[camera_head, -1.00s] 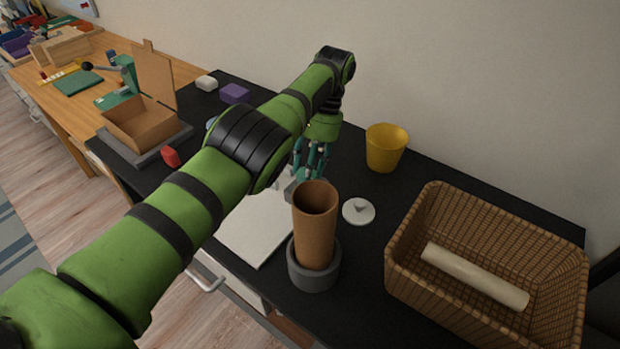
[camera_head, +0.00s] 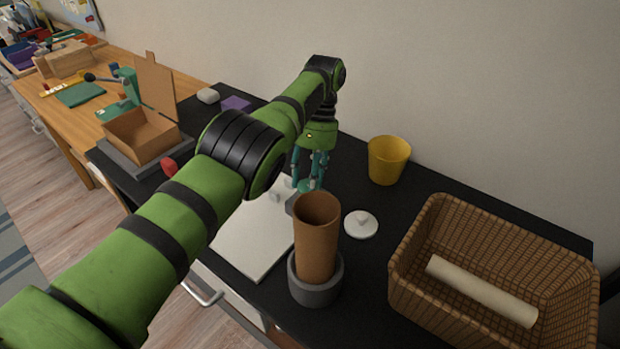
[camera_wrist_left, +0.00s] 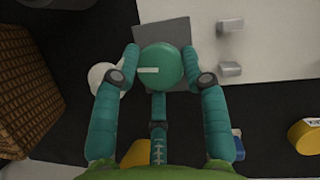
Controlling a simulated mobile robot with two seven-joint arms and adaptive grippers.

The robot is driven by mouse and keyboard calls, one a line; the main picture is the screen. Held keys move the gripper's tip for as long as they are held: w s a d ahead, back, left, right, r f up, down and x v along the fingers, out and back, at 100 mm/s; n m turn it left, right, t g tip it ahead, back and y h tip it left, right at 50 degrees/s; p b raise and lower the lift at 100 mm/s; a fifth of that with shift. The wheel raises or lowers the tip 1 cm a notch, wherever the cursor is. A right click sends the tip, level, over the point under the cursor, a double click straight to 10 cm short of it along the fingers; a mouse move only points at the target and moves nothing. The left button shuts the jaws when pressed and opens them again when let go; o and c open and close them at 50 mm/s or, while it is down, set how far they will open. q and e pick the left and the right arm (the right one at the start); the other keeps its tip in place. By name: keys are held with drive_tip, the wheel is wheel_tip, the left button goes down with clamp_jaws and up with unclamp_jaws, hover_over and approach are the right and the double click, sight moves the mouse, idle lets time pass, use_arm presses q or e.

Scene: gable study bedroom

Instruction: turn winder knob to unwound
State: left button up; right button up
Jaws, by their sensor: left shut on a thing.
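The winder knob (camera_wrist_left: 161,68) is a round teal disc with a pale pointer line, seen from above in the left wrist view. The line lies roughly level and points left. The knob sits on a grey block (camera_wrist_left: 178,32), which in the head view is mostly hidden behind a brown tube. My left gripper (camera_head: 310,184) points down behind that tube. In the left wrist view its fingers (camera_wrist_left: 161,74) are shut on the knob from both sides. My right gripper is not in view.
The brown tube (camera_head: 317,240) stands in a grey round holder (camera_head: 316,290) close in front of the gripper. A white board (camera_head: 250,243), a white lid (camera_head: 361,224), a yellow cup (camera_head: 388,160) and a wicker basket (camera_head: 408,285) with a pale roll (camera_head: 480,290) are nearby.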

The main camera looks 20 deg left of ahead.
use_arm(q)
drive_tip(key=shift+s+a+n, duration=0.1)
drive_tip(key=shift+s+n, duration=0.1)
drive_tip(key=shift+n, duration=0.1)
drive_tip(key=shift+f+n+h+p, duration=0.1)
drive_tip(key=shift+n+h+p, duration=0.4)
drive_tip(key=shift+n+p, duration=0.4)
drive_tip(key=n+p, duration=0.1)
drive_tip(key=p, duration=0.2)
drive_tip(key=shift+r+h, duration=0.2)
drive_tip(key=shift+h, duration=0.1)
drive_tip(key=n+t+h+p, duration=0.1)
drive_tip(key=n+p, duration=0.3)
drive_tip(key=p, duration=0.3)
drive_tip(key=n+t+h+p, duration=0.1)
drive_tip(key=n+p, duration=0.4)
drive_tip(key=p, duration=0.2)
drive_tip(key=n+t+h+p, duration=0.1)
drive_tip(key=n+p, duration=0.4)
drive_tip(key=p, duration=0.2)
drive_tip(key=shift+s+a+t, duration=0.1)
drive_tip(key=shift+s+t, duration=0.2)
drive_tip(key=shift+f+n+t+p, duration=0.1)
drive_tip(key=shift+n+t+p, duration=0.4)
drive_tip(key=shift+n+p, duration=0.65)
drive_tip(key=shift+w, duration=0.1)
